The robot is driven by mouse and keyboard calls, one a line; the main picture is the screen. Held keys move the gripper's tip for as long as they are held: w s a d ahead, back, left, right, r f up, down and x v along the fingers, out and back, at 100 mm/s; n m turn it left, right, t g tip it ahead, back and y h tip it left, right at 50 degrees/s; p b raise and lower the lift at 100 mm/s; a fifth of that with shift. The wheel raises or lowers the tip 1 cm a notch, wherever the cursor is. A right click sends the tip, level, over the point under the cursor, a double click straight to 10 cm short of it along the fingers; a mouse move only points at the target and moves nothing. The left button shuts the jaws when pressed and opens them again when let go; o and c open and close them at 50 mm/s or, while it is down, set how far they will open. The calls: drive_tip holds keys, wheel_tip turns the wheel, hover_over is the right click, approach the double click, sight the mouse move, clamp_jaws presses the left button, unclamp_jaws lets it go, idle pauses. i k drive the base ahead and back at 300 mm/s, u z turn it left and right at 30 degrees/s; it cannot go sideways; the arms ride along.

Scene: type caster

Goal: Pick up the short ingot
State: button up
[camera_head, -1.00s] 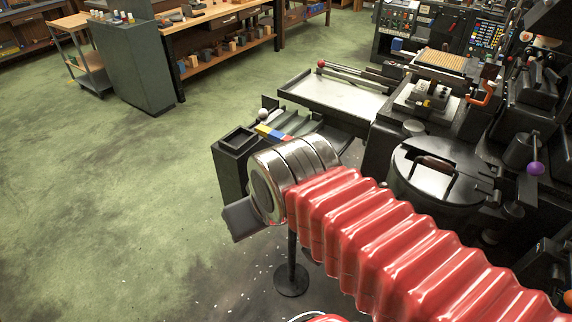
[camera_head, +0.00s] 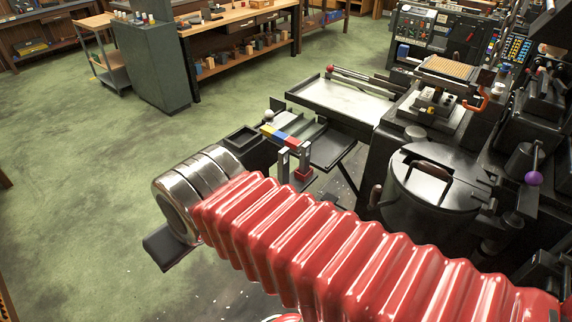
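I cannot single out the short ingot for certain. Two upright grey metal pieces, the left one (camera_head: 283,166) and the right one (camera_head: 305,158), stand below a bar with yellow, blue and red blocks (camera_head: 281,137). I cannot tell whether either is an ingot. My red ribbed arm crosses the lower picture and ends in shiny metal rings. A dark part of my gripper (camera_head: 170,247) sticks out below the rings at left. Its fingertips are hidden or indistinct, so its opening and any contents do not show. It is left of and nearer than the grey pieces.
A black open-topped box (camera_head: 243,138) stands left of the coloured blocks. The caster's round lidded pot (camera_head: 433,180) and a metal tray (camera_head: 340,101) are at right. A cabinet (camera_head: 152,65) and workbench (camera_head: 240,50) stand behind. The green floor at left is clear.

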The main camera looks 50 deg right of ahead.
sight(305, 155)
drive_tip(key=u, duration=1.1)
drive_tip(key=k, duration=1.25)
drive_tip(key=z, duration=1.1)
drive_tip(key=i, duration=0.65)
drive_tip(key=u, duration=0.05)
